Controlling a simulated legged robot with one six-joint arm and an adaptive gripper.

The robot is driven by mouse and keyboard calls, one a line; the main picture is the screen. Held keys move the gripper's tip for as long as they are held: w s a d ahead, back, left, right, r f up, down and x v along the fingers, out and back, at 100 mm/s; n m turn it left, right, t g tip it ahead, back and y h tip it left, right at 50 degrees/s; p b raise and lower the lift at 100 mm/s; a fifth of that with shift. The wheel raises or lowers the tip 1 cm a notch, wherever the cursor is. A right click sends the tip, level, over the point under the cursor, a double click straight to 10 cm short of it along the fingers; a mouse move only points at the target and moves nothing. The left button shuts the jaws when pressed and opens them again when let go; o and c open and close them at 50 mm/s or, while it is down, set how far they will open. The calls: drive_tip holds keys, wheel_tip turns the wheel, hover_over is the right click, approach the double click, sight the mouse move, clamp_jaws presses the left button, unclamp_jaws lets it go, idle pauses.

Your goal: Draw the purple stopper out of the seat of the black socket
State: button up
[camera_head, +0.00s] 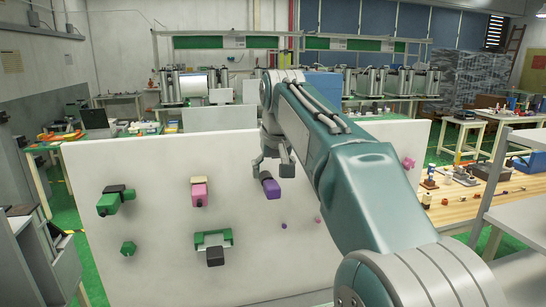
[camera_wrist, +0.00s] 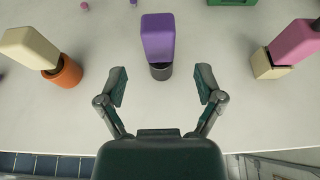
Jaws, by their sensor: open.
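The purple stopper (camera_wrist: 158,37) sits in the black socket (camera_wrist: 161,71), which shows as a short dark grey cup at the stopper's lower end in the wrist view. The stopper (camera_head: 270,188) also shows in the head view, on the upper middle of the white upright panel. My gripper (camera_wrist: 163,85) is open, with one finger on each side of the socket in the picture and a wide gap to both. It holds nothing. In the head view my gripper (camera_head: 272,162) is just above the stopper. How deep the stopper sits is hidden.
The white panel (camera_head: 160,165) carries other pieces. In the wrist view a cream block in an orange socket (camera_wrist: 66,73) is at left, and a pink block (camera_wrist: 296,43) in a cream socket at right. A green bracket (camera_head: 214,238) is lower on the panel.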

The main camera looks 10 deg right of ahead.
sight(271, 183)
drive_tip(key=shift+x, duration=2.25)
clamp_jaws()
